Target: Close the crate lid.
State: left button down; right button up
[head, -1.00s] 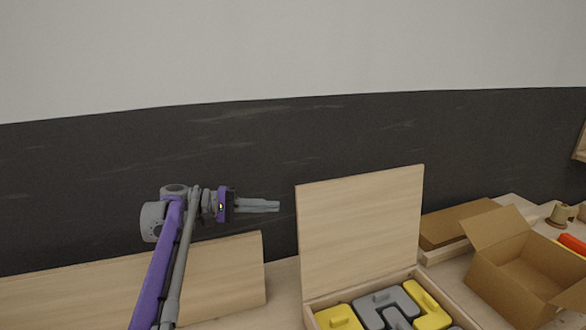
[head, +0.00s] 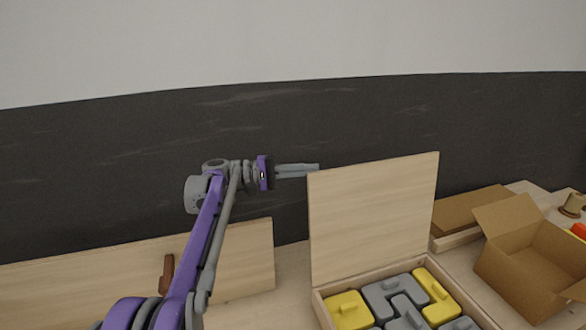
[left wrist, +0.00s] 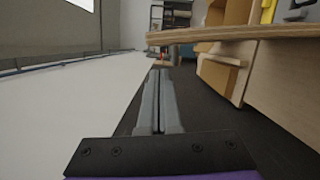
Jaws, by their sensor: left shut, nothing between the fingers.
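The wooden crate (head: 319,305) stands on the bench with its lid (head: 372,220) raised, nearly upright at the back. Yellow and grey blocks lie inside the crate; its near part is cut off by the picture's lower edge. My left gripper (head: 318,168) points right in the head view, with its fingertips by the lid's upper left corner. I cannot tell whether they touch the lid. Its fingers are shut and empty, as the left wrist view (left wrist: 160,75) also shows. My right gripper is not in view.
An open cardboard box (head: 535,262) stands right of the crate, with a flat wooden box (head: 470,215) behind it. A low wooden panel (head: 250,262) and a brown handle-like piece (head: 167,273) are at left. A dark wall is behind.

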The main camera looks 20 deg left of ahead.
pick_arm(q)
jog(key=shift+s+d+r, duration=0.2)
jog(key=shift+s+d, duration=0.35)
jog(key=shift+s, duration=0.3)
jog(key=shift+s, duration=0.1)
